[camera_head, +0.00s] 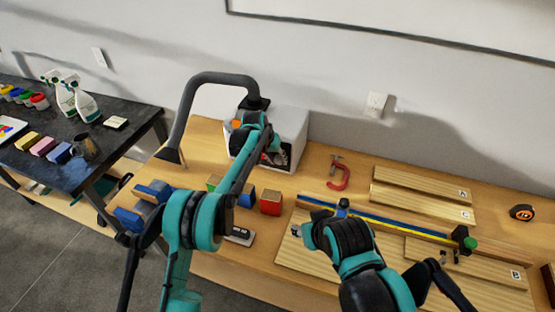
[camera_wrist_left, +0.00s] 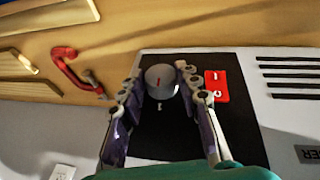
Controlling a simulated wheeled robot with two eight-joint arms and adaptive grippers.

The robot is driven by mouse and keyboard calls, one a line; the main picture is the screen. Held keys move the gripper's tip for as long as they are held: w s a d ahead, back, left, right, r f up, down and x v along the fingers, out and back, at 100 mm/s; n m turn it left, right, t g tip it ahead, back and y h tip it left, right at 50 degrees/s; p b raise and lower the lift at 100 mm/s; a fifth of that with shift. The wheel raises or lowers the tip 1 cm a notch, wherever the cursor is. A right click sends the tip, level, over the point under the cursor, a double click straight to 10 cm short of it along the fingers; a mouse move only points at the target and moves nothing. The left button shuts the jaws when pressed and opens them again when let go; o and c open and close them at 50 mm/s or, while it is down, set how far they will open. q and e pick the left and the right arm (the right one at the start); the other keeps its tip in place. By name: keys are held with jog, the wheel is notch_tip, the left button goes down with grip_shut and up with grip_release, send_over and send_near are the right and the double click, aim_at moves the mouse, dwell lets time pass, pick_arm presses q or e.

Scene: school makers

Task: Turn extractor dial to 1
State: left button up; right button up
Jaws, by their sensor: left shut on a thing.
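The extractor is a white box (camera_head: 292,130) with a curved dark hose, at the back of the wooden bench. A small white mark, perhaps a 1, lies just below the dial in the left wrist view; other labels are hidden or unreadable. My left gripper (camera_wrist_left: 158,85) is at the front panel, shut on the dial with one finger on each side. In the head view, my left arm mostly hides the panel.
A red switch (camera_wrist_left: 216,86) sits right beside the dial. A red clamp (camera_head: 338,174) lies right of the extractor. Wooden boards (camera_head: 420,195) and a long bar clamp cover the bench's right. A red block (camera_head: 270,202) stands before the extractor. A dark table (camera_head: 100,139) stands left.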

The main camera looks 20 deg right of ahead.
pick_arm(q)
jog(key=o, duration=1.2)
jog(key=shift+c, duration=0.2)
jog(key=v, duration=1.2)
jog(key=shift+f, duration=0.1)
